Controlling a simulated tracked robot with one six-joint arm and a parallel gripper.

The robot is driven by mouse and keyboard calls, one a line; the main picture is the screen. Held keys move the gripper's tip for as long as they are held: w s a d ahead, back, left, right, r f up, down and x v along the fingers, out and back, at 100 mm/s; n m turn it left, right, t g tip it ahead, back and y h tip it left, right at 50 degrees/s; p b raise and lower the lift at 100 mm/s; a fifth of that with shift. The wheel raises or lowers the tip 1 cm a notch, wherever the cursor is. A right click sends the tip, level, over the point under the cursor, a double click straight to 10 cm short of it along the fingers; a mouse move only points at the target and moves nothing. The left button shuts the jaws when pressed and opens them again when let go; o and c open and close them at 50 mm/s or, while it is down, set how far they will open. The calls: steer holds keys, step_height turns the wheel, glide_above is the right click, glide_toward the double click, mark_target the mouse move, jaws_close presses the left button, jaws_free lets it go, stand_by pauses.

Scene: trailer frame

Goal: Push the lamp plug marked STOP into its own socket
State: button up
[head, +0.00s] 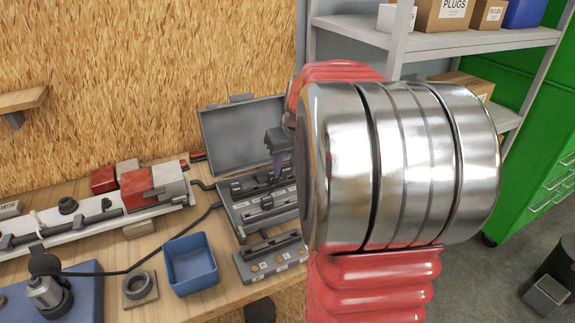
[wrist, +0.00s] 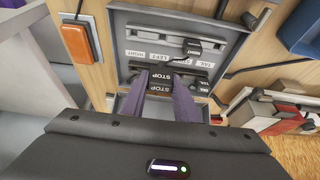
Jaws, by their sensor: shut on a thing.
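An open grey box (head: 240,222) stands on the bench, with its lid (head: 243,137) raised behind it. In the wrist view a panel in it (wrist: 160,25) carries pale labels that seem to read RIGHT, LEFT and TAIL. My gripper (head: 278,170) points down over the box; its purple fingers (wrist: 158,92) are shut on the dark plug marked STOP (wrist: 160,88). A second STOP marking shows just beyond the plug, close to it. Whether the plug touches or enters a socket I cannot tell.
A grey strip with round contacts (head: 270,260) lies in front of the box, and a blue bin (head: 191,260) stands left of it. A black cable (head: 150,262) crosses the bench. An orange lamp (wrist: 77,40) shows in the wrist view. My arm hides the box's right side.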

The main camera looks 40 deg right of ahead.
steer(key=w+a+f, duration=0.2)
steer(key=w+a, duration=0.1)
steer(key=w, duration=0.8)
stand_by(0.4)
steer(key=shift+s+f, duration=0.1)
steer(key=shift+f, duration=1.75)
steer(key=shift+f, duration=2.1)
stand_by(0.9)
steer(key=o, duration=0.8)
steer(key=shift+o, duration=0.3)
steer(key=o, duration=0.3)
